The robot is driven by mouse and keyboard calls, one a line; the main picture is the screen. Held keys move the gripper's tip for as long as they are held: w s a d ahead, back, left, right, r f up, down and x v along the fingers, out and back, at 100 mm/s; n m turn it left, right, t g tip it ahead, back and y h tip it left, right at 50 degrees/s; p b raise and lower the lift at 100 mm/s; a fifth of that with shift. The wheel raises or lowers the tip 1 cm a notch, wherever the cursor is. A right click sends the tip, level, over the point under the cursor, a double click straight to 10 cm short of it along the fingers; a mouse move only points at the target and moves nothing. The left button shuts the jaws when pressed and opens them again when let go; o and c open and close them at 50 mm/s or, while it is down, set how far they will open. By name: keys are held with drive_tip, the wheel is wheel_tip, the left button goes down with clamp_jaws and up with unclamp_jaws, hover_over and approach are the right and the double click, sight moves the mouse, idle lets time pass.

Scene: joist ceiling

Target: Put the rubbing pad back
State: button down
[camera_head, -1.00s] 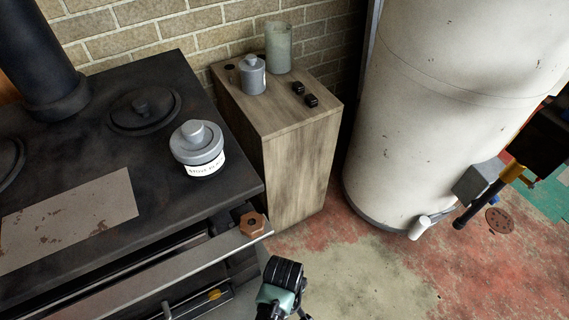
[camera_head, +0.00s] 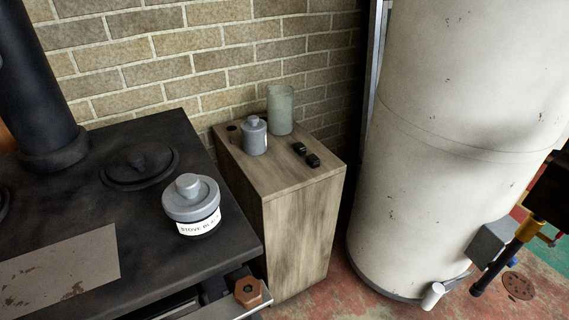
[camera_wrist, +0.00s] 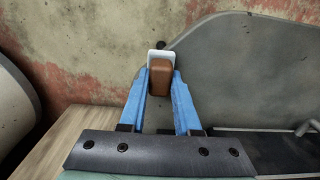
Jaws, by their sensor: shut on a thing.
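In the wrist view, my gripper (camera_wrist: 160,95) has its two blue fingers closed on a brown block with a pale, whitish edge, which looks like the rubbing pad (camera_wrist: 160,80). It is held between the fingertips. The black stove top (camera_head: 120,225) fills the left of the head view. A grey lidded tin labelled "STOVE BLA…" (camera_head: 191,205) stands upright near its right edge.
The wooden cabinet (camera_head: 300,235) beside the stove bears a small grey lidded pot (camera_head: 254,137), a green-grey cylinder (camera_head: 280,110) and two small black blocks (camera_head: 306,154). A large white tank (camera_head: 445,140) stands right.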

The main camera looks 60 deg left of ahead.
drive_tip(key=c, duration=0.6)
unclamp_jaws()
wheel_tip(320, 180, up, 12)
drive_tip(key=p, duration=0.6)
drive_tip(key=shift+r, duration=0.15)
